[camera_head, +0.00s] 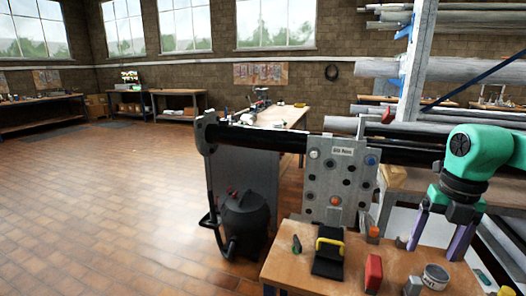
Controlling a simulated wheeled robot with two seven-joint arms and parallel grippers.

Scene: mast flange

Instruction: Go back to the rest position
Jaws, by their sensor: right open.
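My right gripper (434,251) is at the right, on a green and dark arm that comes in from the right edge. Its two purple-grey fingers point down and are spread apart, with nothing between them. It is above the right part of the wooden workbench (285,270), right of the grey flange plate (322,196). The plate stands upright on a dark horizontal mast (262,138) and carries several dark holes or bolts, a blue spot and an orange spot. My left gripper is not in view.
On the bench are a red block (373,272), a black item with a yellow handle (329,263) and a round tin (435,277). A black vacuum (244,217) stands on the floor at the bench's left. Pipe racks are behind at right. Open tiled floor (100,190) lies left.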

